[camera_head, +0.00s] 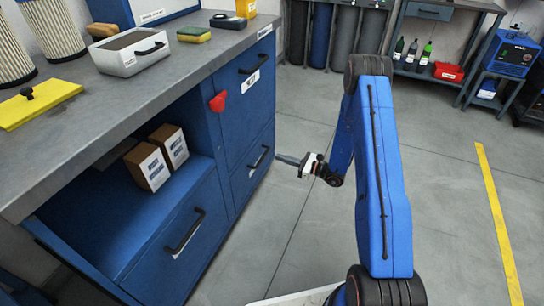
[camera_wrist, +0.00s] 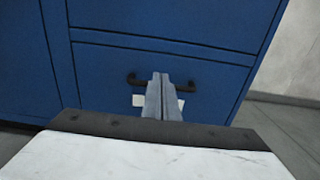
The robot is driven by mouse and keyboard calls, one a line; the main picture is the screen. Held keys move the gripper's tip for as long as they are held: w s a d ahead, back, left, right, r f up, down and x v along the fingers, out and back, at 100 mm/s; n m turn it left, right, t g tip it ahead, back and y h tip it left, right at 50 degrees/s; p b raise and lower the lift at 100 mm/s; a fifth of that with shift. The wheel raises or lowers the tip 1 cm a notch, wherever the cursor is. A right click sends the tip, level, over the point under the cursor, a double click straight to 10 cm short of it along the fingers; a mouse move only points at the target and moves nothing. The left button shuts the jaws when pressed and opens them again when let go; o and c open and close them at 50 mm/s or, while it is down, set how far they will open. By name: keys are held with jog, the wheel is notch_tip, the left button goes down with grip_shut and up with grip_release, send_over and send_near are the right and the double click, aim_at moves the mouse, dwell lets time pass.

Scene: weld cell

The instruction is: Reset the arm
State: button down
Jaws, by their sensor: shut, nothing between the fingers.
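My gripper (camera_head: 287,160) is at the end of my blue arm, in the middle of the head view, pointing left toward the blue cabinet's lower right drawer. In the wrist view my gripper (camera_wrist: 160,80) has its two grey fingers pressed together, with nothing held. The fingertips overlap the black handle (camera_wrist: 185,87) of that drawer in the wrist view. In the head view the handle (camera_head: 259,157) is close to the left of the fingertips. I cannot tell whether they touch. The drawer looks closed.
The blue cabinet (camera_head: 226,130) fills the left, with two boxes (camera_head: 157,165) in its open shelf. Its grey worktop (camera_head: 70,145) holds a white tray (camera_head: 130,62) and a yellow plate (camera_head: 42,103). Cylinders (camera_head: 343,38) stand at the back. The floor (camera_head: 450,160) to the right is clear.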

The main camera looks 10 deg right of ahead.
jog(key=s+a+r+n+g+h, duration=0.1)
jog(key=s+a+r+n+g, duration=0.3)
jog(key=s+r, duration=0.4)
jog(key=s+a+r+n+g, duration=0.1)
jog(key=s+r+n+g, duration=0.4)
jog(key=r, duration=0.4)
jog(key=s+a+r+n+g+h, duration=0.1)
jog(key=s+a+r+n+g, duration=0.15)
jog(key=s+r+n, duration=0.5)
jog(key=s+d+r+n+t+h, duration=0.2)
jog(key=s+d+r+n+h, duration=0.1)
jog(key=s, duration=0.6)
jog(key=s+d+r+n+t+h, duration=0.1)
jog(key=s+d+r+n+h, duration=0.1)
jog(key=s+d+r+h, duration=0.3)
jog(key=s+d+r+n+t+h, duration=0.2)
jog(key=s+d+r+n+h, duration=0.1)
jog(key=s, duration=0.9)
notch_tip(320, 180, up, 2)
jog(key=shift+s+d+r+n+t+h, duration=0.1)
jog(key=shift+s+d+n+t+h, duration=0.25)
jog(key=shift+d+h, duration=0.55)
